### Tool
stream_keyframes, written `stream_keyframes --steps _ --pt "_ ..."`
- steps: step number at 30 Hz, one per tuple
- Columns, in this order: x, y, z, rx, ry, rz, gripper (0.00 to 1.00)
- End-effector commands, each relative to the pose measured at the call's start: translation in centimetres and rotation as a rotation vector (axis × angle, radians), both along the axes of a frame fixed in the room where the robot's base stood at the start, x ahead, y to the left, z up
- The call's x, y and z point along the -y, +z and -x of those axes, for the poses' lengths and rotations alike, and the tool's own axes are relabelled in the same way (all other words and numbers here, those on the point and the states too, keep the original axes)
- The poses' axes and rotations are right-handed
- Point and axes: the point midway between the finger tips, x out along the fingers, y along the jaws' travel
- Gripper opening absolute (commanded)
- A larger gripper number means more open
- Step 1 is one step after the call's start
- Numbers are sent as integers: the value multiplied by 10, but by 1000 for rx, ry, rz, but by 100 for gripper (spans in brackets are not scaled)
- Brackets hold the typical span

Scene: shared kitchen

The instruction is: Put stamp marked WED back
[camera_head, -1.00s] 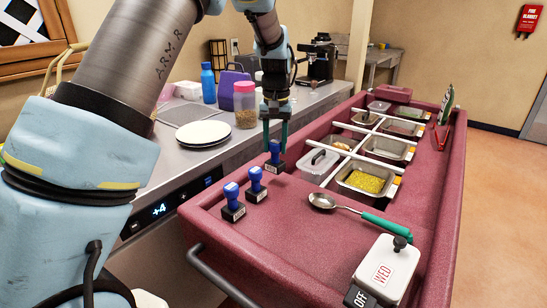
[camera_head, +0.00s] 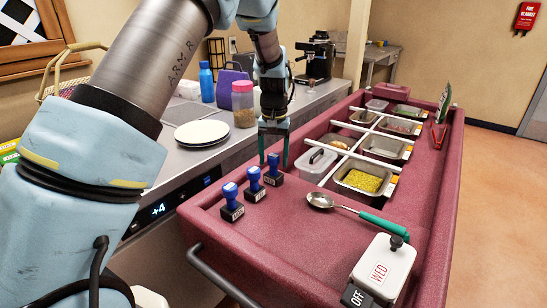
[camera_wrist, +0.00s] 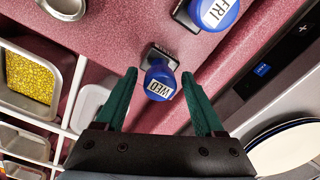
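The WED stamp (camera_head: 273,166) has a blue handle and a dark base. It stands upright on the red cart top, at the far end of a row of three similar stamps. In the wrist view its blue top (camera_wrist: 160,81) reads WED. My gripper (camera_head: 273,160) is open above and around it, with green fingers on both sides and a visible gap to each in the wrist view. The FRI stamp (camera_wrist: 215,12) is beside it in the wrist view. The nearest stamp (camera_head: 231,203) has lettering too small to read.
A green-handled ladle (camera_head: 345,209) lies on the cart. Several food containers fill the white-divided section behind. White plates (camera_head: 202,133) sit on the counter at left.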

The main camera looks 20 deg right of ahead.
Motion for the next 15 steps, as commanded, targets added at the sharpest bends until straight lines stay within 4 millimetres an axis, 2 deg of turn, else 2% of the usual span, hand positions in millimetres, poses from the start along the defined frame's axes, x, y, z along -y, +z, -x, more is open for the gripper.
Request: stream_keyframes --steps 8,11,15 --pt "0 1 0 0 0 0 76" --pt "1 6 0 1 0 2 76" --pt "2 25 -1 4 -2 5 76"
